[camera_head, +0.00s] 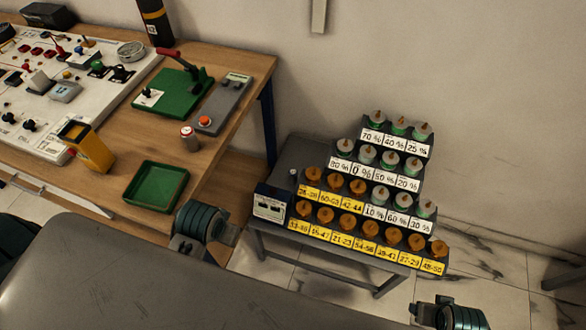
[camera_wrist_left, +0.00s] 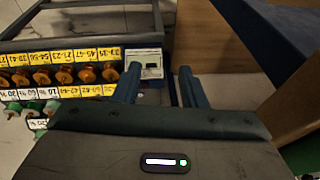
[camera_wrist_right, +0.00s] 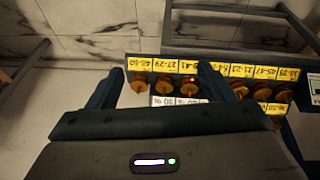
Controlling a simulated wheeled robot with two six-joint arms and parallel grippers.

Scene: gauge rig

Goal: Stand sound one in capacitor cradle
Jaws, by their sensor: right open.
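A small grey can with a red-and-white top (camera_head: 190,138) stands upright on the wooden bench; it may be a capacitor. A green fixture with a red lever (camera_head: 180,92) and a grey tester with an orange-red button (camera_head: 220,105) are behind it. I cannot tell which thing is the capacitor cradle. My left gripper (camera_wrist_left: 160,76) is open and empty, fingers partly apart, near the bench's front right corner. My right gripper (camera_wrist_right: 160,78) is wide open and empty, in front of the stepped rack; in the head view only its wrist part (camera_head: 440,313) shows clearly.
A green tray (camera_head: 132,196) and a yellow bin (camera_head: 95,150) are on the bench. A control panel (camera_head: 40,112) fills its left. A stepped rack (camera_head: 289,172) carries several orange and green knobbed parts with percentage and number labels.

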